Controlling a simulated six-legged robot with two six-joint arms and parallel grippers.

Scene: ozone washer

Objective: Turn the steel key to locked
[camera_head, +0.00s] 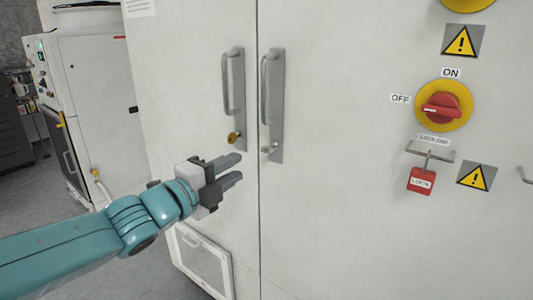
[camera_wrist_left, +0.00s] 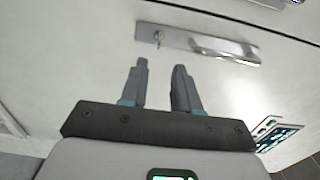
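The steel key (camera_head: 267,150) sits in the lower end of the right door's handle plate (camera_head: 276,105). My left gripper (camera_head: 240,166) is open and empty, below and to the left of the key in the head view. My right gripper is not in view.
A brass key (camera_head: 234,137) sits in the left door's handle plate (camera_head: 233,85), close to the steel key. To the right are a red rotary switch (camera_head: 441,107) and a red padlock (camera_head: 421,181). A white machine (camera_head: 95,100) stands at the left.

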